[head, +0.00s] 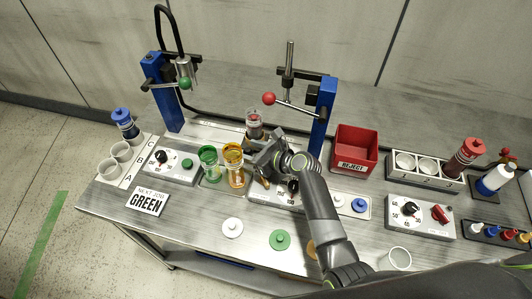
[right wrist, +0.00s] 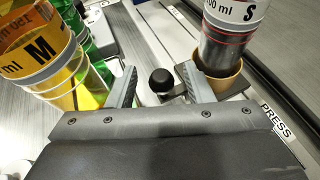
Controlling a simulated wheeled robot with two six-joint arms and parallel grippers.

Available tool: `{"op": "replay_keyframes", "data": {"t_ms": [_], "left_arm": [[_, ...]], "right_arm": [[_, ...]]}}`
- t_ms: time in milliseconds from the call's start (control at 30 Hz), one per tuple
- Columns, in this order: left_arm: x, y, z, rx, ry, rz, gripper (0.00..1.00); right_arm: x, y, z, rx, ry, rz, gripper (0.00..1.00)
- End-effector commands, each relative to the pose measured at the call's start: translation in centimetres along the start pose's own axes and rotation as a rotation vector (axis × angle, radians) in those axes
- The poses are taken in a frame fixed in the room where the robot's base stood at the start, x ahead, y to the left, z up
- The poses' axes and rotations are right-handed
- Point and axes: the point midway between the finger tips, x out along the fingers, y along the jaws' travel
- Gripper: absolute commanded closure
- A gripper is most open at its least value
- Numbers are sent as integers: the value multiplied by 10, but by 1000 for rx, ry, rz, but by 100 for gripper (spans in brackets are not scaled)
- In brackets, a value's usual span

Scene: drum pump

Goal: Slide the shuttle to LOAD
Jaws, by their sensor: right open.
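My right gripper (head: 262,160) reaches over the middle of the bench. In the right wrist view its fingers (right wrist: 158,70) are open, one on each side of a black round knob (right wrist: 161,80); I cannot tell whether they touch it. The knob appears to be the shuttle's handle, on a light metal track. Beside it a tan cup (right wrist: 219,80) holds a clear vessel marked S (right wrist: 228,35), also visible behind the gripper in the head view (head: 254,124). A PRESS label (right wrist: 275,121) lies along the track. I see no readable LOAD label. My left gripper is not in view.
Green (head: 209,162) and amber (head: 233,165) vessels stand just left of the gripper. Blue press posts (head: 322,115) rise behind, one with a red-knobbed lever (head: 269,98). A red REJECT bin (head: 355,145) and control boxes (head: 420,216) are on the right.

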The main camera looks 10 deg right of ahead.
Motion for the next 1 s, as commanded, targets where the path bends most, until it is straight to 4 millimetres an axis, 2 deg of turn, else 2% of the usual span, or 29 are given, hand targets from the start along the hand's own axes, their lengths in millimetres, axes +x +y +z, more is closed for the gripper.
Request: {"op": "replay_keyframes", "data": {"t_ms": [167,800,1000], "left_arm": [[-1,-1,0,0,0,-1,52],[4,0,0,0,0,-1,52],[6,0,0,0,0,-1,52]], "right_arm": [[-19,-1,-1,0,1,-2,53],[-138,0,-2,-3,5,-2,53],[-164,0,-2,-1,4,-1,53]]}}
